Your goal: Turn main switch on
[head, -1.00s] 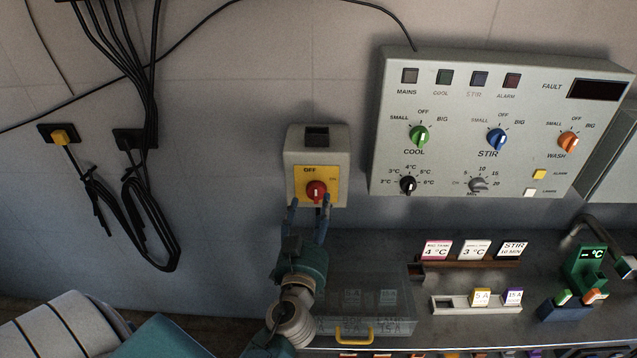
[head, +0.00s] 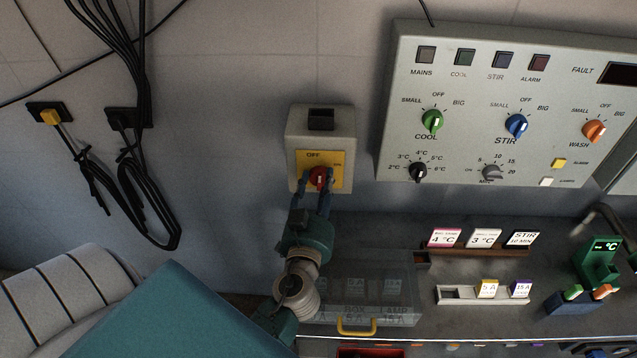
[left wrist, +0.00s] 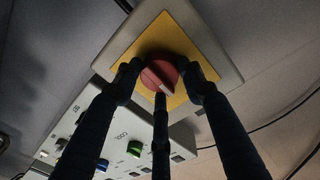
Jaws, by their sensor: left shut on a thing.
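The main switch is a grey wall box (head: 342,118) with a yellow plate (head: 340,160) marked OFF at its top and a red rotary knob (head: 319,176). My left gripper (head: 316,188) reaches up from below, its fingers closed around the knob. In the left wrist view the red knob (left wrist: 160,74) sits between the dark fingertips (left wrist: 160,80), with its pale pointer mark towards the bottom right of that picture. In the head view the fingers partly hide the knob, so its pointer is hard to read there. My right gripper is not in view.
A grey control panel (head: 480,60) with several knobs and unlit lamps hangs right of the switch. A clear box (head: 390,262) with a yellow handle and small label cards stand on the bench below. Black cables (head: 140,60) hang at left.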

